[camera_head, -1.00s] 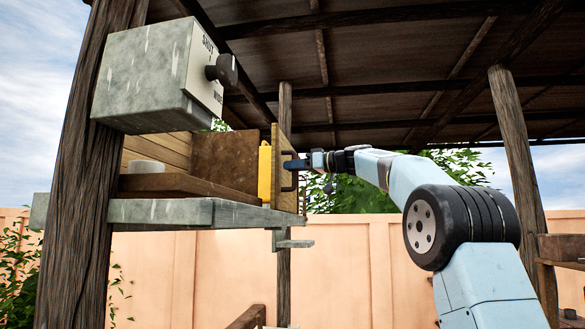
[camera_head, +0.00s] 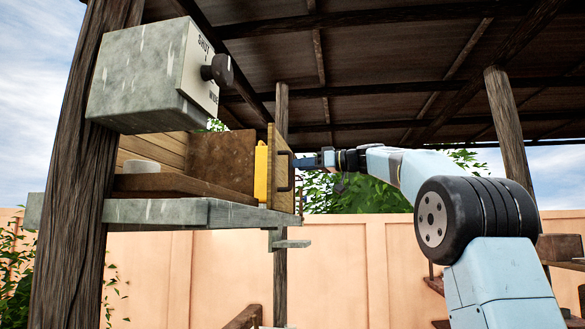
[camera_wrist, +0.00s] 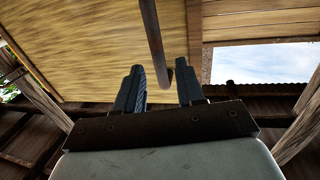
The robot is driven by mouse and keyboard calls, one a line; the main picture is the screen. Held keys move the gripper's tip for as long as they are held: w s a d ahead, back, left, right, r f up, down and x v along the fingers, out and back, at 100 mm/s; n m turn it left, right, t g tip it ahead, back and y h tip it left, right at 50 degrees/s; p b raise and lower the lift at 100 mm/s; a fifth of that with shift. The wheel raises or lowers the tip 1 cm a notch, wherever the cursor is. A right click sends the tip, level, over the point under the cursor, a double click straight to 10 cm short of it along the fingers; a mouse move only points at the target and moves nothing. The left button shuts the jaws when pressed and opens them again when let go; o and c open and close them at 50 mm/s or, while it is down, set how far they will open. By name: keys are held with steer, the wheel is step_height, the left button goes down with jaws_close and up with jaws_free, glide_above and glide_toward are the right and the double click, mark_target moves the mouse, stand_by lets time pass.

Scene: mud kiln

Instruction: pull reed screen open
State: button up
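The reed screen (camera_head: 276,190) is a tan panel standing upright at the end of the grey shelf, with a yellow strip along its left side. Its dark bar handle (camera_head: 290,172) faces my gripper. In the wrist view the woven screen (camera_wrist: 95,40) fills the upper left, and the handle (camera_wrist: 152,40) hangs down toward the space between my fingers. My gripper (camera_head: 303,161) is just right of the handle in the head view. In the wrist view my gripper (camera_wrist: 161,84) has its fingers apart, not closed on the bar. Whether either finger touches the handle cannot be told.
A grey box (camera_head: 155,75) with a dark knob and the words SHUT and WIDE is fixed above the shelf (camera_head: 165,212). A thick wooden post (camera_head: 75,190) stands at left, another (camera_head: 512,125) at right. A peach wall (camera_head: 350,265) closes the back.

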steer(key=v, duration=0.9)
steer(key=shift+f, duration=0.1)
steer(key=s+a+f+m+g+h, duration=0.1)
steer(key=s+a+f+m+h, duration=0.25)
steer(key=s+f, duration=0.45)
steer(key=s+a+f+m+h, duration=0.2)
steer(key=s+f+m+h, duration=0.4)
steer(key=f, duration=0.5)
steer(key=s+d+f+m+h, duration=0.1)
steer(key=s+d+f+h, duration=0.2)
steer(key=s+f, duration=1)
steer(key=s+d+f+m+g+h, duration=0.1)
steer(key=s+d+f, duration=0.5)
steer(key=s+f, duration=0.7)
steer(key=shift+f+m+g+h, duration=0.3)
steer(key=shift+f+m+h, duration=0.25)
steer(key=shift+f+h, duration=0.55)
steer(key=shift+s+d+r, duration=0.1)
steer(key=shift+s+r, duration=0.05)
stand_by(1.3)
